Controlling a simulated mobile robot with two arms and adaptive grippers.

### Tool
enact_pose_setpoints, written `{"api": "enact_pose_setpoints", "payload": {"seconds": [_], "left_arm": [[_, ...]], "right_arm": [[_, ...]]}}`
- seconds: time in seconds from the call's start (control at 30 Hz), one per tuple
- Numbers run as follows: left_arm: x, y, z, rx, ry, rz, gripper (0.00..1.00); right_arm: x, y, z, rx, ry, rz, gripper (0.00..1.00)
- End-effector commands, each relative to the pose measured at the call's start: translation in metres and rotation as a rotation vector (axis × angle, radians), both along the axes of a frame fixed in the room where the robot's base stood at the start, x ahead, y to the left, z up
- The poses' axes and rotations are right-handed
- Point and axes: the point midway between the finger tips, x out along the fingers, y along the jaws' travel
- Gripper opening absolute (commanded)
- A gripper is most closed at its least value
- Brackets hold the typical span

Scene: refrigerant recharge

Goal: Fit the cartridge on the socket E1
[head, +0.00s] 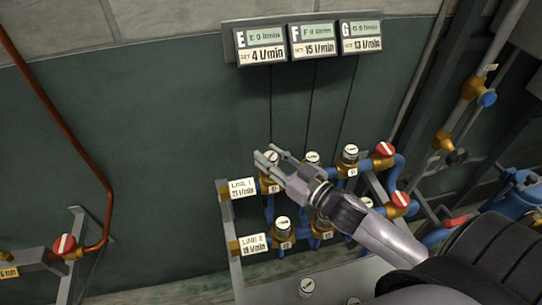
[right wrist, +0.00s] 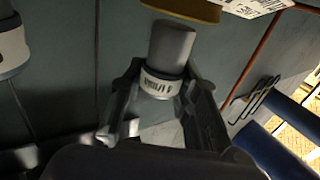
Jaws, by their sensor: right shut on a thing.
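The cartridge (head: 271,156), with a pale cap, is between the fingers of my right gripper (head: 268,159) at the left end of the upper pipe row. In the right wrist view the cartridge (right wrist: 171,50) is a grey cylinder with a white printed band, and the fingers (right wrist: 160,95) close around that band. Its grey end points at a brass ring (right wrist: 185,8); I cannot tell whether they touch. In the head view the brass socket (head: 267,187) beside the Loop 1 label, apparently E1, is just below the gripper. My left gripper is not in view.
Other capped fittings stand close by, at the upper right (head: 350,152) and lower left (head: 283,224) of the rack. Red-handled valves (head: 385,150) sit at the right. Two pale-capped cartridges (head: 307,286) are at the front. The E, F and G panel (head: 310,40) hangs above.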

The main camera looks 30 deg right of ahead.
Motion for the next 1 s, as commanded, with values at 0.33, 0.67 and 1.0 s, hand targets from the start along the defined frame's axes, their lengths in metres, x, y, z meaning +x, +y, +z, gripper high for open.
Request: {"api": "enact_pose_setpoints", "payload": {"seconds": [0.33,0.67,1.0], "left_arm": [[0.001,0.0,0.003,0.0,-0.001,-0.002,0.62],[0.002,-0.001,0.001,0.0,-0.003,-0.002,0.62],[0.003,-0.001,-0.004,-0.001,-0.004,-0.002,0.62]], "right_arm": [[0.0,0.0,-0.001,0.001,0.0,0.0,0.0],[0.0,0.0,-0.005,0.001,0.0,-0.001,0.0],[0.0,0.0,-0.015,0.002,0.0,0.0,0.0]]}}
